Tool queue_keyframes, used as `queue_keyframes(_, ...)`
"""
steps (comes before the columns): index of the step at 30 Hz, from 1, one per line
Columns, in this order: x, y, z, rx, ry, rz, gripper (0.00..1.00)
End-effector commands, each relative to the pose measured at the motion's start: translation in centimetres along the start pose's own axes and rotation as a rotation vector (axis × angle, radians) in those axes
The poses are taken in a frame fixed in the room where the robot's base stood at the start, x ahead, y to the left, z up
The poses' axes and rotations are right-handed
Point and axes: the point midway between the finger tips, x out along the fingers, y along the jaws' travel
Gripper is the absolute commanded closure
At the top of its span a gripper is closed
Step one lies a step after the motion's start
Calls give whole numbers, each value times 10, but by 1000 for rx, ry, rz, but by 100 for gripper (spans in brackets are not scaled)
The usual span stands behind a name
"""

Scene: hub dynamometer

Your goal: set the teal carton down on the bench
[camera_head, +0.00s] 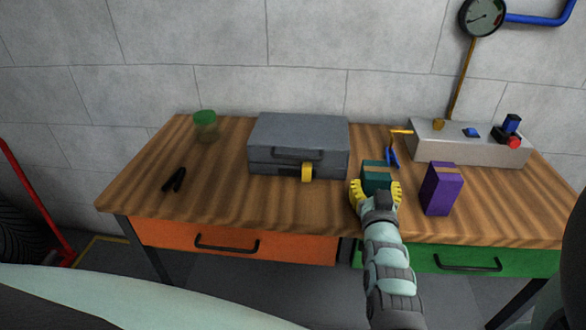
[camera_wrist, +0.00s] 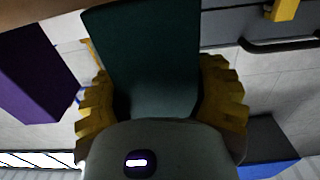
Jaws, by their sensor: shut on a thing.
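In the wrist view the carton (camera_wrist: 145,50) fills the space between the fingers, dark teal and roughly upright. My gripper and wrist hide its lower part, so I cannot tell whether it touches the bench. The bench (camera_head: 290,202) has a striped wooden top.
A purple carton (camera_head: 441,190) stands close to the right. The grey case (camera_head: 298,142) with a yellow latch is at left. A metal control box (camera_head: 470,145) is behind right. A green-lidded jar (camera_head: 205,125) and a black tool (camera_head: 174,180) are far left. The front left top is clear.

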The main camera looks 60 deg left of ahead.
Motion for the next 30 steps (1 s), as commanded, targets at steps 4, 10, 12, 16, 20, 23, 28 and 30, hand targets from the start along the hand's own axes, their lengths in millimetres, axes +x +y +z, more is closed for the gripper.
queue_keyframes(4, 0, 1, 1, 0, 3, 2, 82)
queue_keyframes(10, 0, 1, 3, 0, 3, 2, 82)
queue_keyframes(12, 0, 1, 6, 0, 2, 2, 82)
queue_keyframes(16, 0, 0, 4, 0, 2, 1, 24)
queue_keyframes(20, 0, 0, 4, 0, 2, 1, 10)
queue_keyframes(23, 0, 0, 4, 0, 2, 1, 3)
queue_keyframes(28, 0, 0, 4, 0, 1, 1, 3)
queue_keyframes(30, 0, 0, 3, 0, 1, 1, 3)
